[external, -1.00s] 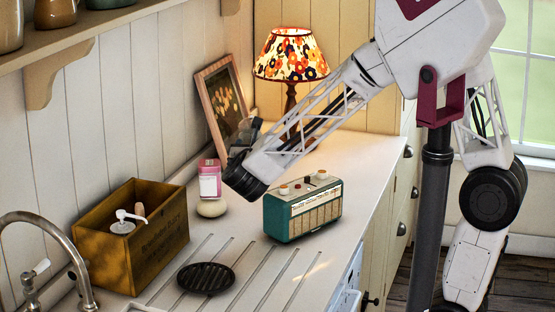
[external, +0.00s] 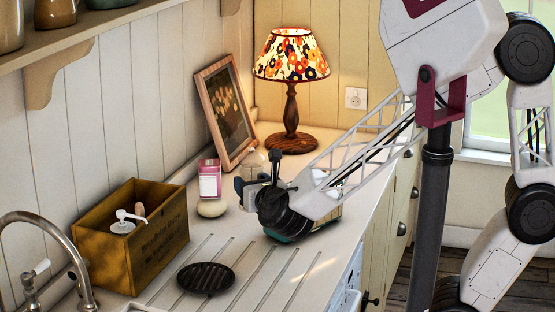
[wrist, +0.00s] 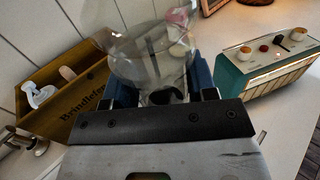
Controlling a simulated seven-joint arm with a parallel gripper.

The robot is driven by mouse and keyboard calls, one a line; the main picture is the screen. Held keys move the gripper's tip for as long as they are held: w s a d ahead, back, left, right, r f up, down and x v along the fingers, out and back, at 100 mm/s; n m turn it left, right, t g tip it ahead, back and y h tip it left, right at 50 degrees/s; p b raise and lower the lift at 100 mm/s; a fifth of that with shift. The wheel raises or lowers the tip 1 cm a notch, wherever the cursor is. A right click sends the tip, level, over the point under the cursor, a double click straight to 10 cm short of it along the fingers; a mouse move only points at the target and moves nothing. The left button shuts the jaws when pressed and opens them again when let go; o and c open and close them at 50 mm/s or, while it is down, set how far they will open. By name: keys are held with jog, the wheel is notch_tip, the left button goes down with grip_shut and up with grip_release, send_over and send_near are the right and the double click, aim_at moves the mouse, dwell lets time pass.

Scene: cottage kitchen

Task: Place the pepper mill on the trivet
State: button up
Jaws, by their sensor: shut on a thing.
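My gripper (external: 250,187) is low over the counter, just left of the radio. In the wrist view, its blue fingers (wrist: 160,88) are shut on a clear, see-through object (wrist: 150,62) with something dark near its lower end. A pale, glassy part of this object (external: 252,160) shows behind the gripper in the external view. I cannot tell for sure whether it is the pepper mill. The trivet (external: 206,279), a round black slatted disc, lies flat and bare on the counter, left of and nearer than the gripper.
A wooden crate (external: 155,255) holds a white pump top (external: 125,222) and a wooden knob (external: 139,209). A pink-and-white box (external: 209,180), a pale stone-like thing (external: 211,208), a picture frame (external: 225,110) and a lamp (external: 290,60) stand behind. My arm partly hides the teal radio (wrist: 265,65).

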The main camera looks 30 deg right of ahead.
jog(key=shift+s+a+f+n+g+y, duration=0.35)
jog(key=shift+s+f+n+y, duration=0.75)
jog(key=shift+s, duration=1.7)
jog(key=shift+s+a+f+n+g+y, duration=0.15)
jog(key=shift+s+a+f+n+y, duration=0.45)
jog(key=shift+s+y, duration=1.55)
notch_tip(320, 180, down, 8)
jog(key=s+h, duration=0.1)
jog(key=shift+d+r, duration=0.15)
jog(key=shift+d, duration=0.05)
send_over(205, 276)
jog(key=shift+s+f, duration=0.1)
jog(key=shift+f, duration=0.6)
jog(key=shift+f, duration=1.8)
jog(key=shift+f, duration=0.15)
